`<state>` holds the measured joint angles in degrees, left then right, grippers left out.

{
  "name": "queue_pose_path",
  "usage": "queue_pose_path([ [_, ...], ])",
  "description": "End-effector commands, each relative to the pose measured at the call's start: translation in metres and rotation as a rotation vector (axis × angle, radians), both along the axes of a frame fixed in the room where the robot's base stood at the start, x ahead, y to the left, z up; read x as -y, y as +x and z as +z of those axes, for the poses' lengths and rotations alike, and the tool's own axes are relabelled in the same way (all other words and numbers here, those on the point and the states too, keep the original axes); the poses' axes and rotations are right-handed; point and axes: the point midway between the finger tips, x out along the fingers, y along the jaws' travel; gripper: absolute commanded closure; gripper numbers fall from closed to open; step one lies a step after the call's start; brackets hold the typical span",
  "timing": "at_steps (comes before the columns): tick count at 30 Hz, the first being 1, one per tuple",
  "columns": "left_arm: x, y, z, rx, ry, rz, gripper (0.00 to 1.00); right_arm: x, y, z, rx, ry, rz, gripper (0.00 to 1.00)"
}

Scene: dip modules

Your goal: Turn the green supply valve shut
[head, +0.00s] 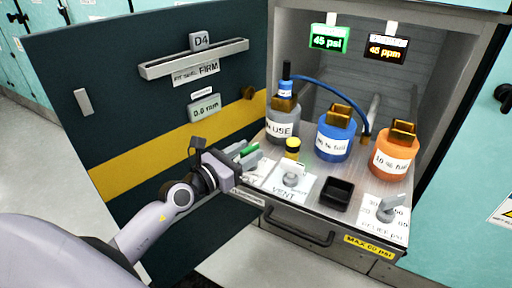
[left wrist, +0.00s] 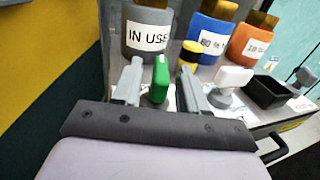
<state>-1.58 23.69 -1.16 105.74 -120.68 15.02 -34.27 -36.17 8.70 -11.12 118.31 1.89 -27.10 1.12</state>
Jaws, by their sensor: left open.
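The green supply valve handle (left wrist: 160,80) stands upright between the two grey fingers of my left gripper in the left wrist view, with a visible gap on each side. In the head view, part of the green handle (head: 249,149) shows at the front left of the cabinet shelf. My left gripper (head: 243,157) is open around it there and hides most of the valve and its label. My right gripper is in neither view.
A white VENT valve (head: 292,173) and a black tray (head: 338,194) stand right of the gripper. Grey (head: 282,122), blue (head: 334,140) and orange (head: 393,157) bottles stand behind. A grey relief knob (head: 387,209) is at right. The open dark door (head: 130,110) is at left.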

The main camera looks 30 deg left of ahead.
Motion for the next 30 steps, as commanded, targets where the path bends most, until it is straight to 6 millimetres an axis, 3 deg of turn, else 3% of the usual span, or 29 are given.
queue_pose_path([
  [9,0.008,0.028,0.0,0.0,-0.002,0.0,0.57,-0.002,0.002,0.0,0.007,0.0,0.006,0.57],
  [19,0.009,0.03,0.0,-0.001,-0.002,0.0,0.57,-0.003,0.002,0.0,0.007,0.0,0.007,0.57],
  [20,0.009,0.03,0.0,-0.001,-0.002,0.0,0.61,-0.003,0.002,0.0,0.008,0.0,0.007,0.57],
  [21,0.009,0.03,0.0,-0.001,-0.002,0.0,0.74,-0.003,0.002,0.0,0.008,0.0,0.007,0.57],
  [24,0.009,0.03,0.0,-0.001,-0.002,0.0,1.0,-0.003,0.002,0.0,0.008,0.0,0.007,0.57],
  [30,0.009,0.03,-0.001,-0.001,-0.002,-0.003,1.0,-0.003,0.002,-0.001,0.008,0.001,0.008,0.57],
])
